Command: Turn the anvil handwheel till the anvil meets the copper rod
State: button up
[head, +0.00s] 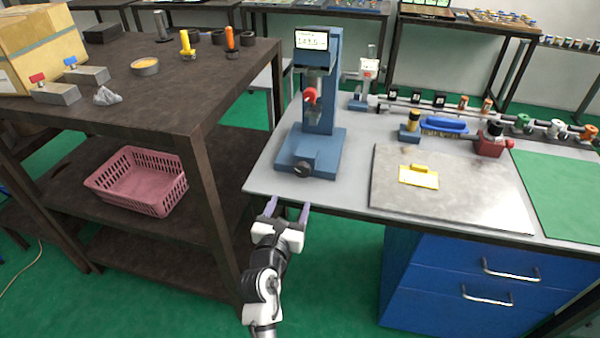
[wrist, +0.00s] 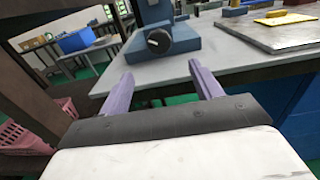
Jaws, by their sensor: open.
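A blue press-like stand (head: 318,110) with a small display on top stands on the grey bench. A dark round handwheel (head: 302,169) sits low on the front of its base, and it also shows in the wrist view (wrist: 159,41). A red knob (head: 310,95) sits higher on the stand. I cannot make out the anvil or the copper rod. My gripper (head: 288,205) is open and empty in front of the bench edge, apart from the handwheel and nearer to me. In the wrist view the purple fingers (wrist: 160,78) are spread, with the handwheel ahead between them.
A dark shelf table (head: 190,95) with a pink basket (head: 140,181) stands at the left, close to my arm. A grey plate with a yellow block (head: 419,177) lies right of the stand. Blue drawers (head: 480,285) are under the bench. Bench space around the stand's front is clear.

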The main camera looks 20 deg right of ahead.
aim_at(301, 173)
jog(key=p+x, duration=0.2)
jog(key=x, duration=0.9)
jog(key=shift+w+d+r, duration=0.1)
jog(key=shift+c, duration=0.4)
jog(key=c, duration=0.9)
jog(key=shift+m, duration=0.3)
